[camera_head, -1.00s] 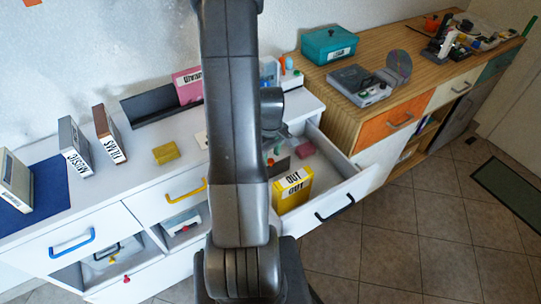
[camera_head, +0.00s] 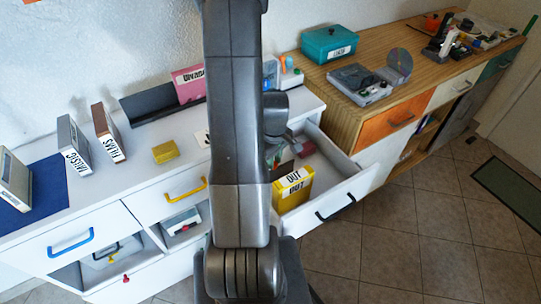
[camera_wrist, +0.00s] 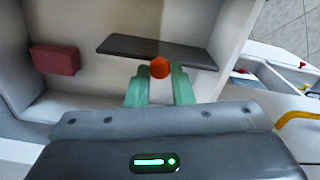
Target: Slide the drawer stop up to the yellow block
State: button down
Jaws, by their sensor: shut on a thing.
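The open white drawer (camera_head: 345,183) holds a yellow box marked OUT (camera_head: 292,188) at its front, partly behind my arm. A dark flat drawer stop (camera_wrist: 130,47) lies across the drawer in the wrist view, with a round orange-red knob (camera_wrist: 160,67). My gripper (camera_wrist: 160,75) has its green fingers shut on this knob. In the head view my arm hides most of the gripper and stop. A smaller yellow block (camera_head: 165,151) lies on the white cabinet top. The yellow box is not visible in the wrist view.
A dark red block (camera_wrist: 55,59) lies in the drawer, left of the stop in the wrist view. The drawer walls stand close around my gripper. A wooden sideboard (camera_head: 340,85) with a teal box (camera_head: 325,45) stands to the right.

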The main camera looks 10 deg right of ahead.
jog(key=shift+s+d, duration=0.2)
jog(key=shift+s, duration=0.4)
jog(key=shift+s+d, duration=0.2)
jog(key=shift+s, duration=0.35)
jog(key=c, duration=1.3)
grip_release()
jog(key=shift+o, duration=0.2)
jog(key=shift+r, duration=0.15)
notch_tip(320, 180, up, 14)
jog(key=shift+f+p, duration=0.2)
jog(key=shift+p, duration=0.1)
